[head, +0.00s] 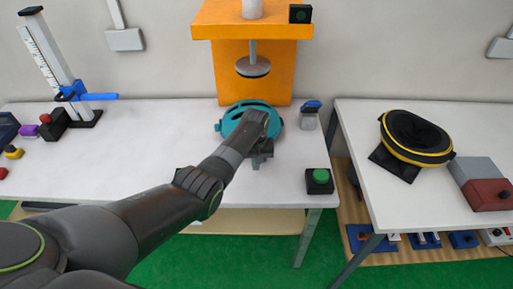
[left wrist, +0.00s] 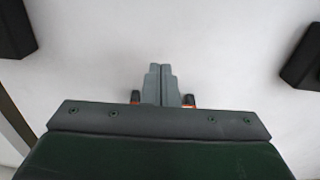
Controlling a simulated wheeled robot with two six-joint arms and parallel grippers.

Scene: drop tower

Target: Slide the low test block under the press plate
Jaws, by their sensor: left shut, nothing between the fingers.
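The round grey press plate (head: 253,67) hangs on a rod from the orange press frame (head: 253,30) at the back of the left table. A round teal piece with slots (head: 236,112) sits on the table below the plate, partly hidden by my left arm. I cannot tell which thing is the low test block. My left gripper (head: 259,163) is over the table in front of the teal piece. In the left wrist view its fingers (left wrist: 161,84) are together and empty above bare white table. My right gripper is not in view.
A green button box (head: 320,181) stands at the table's front right corner, and a small clear jar with a blue top (head: 310,116) behind it. A gap parts the tables. The right one holds a black and yellow round thing (head: 416,139). The left table's middle is clear.

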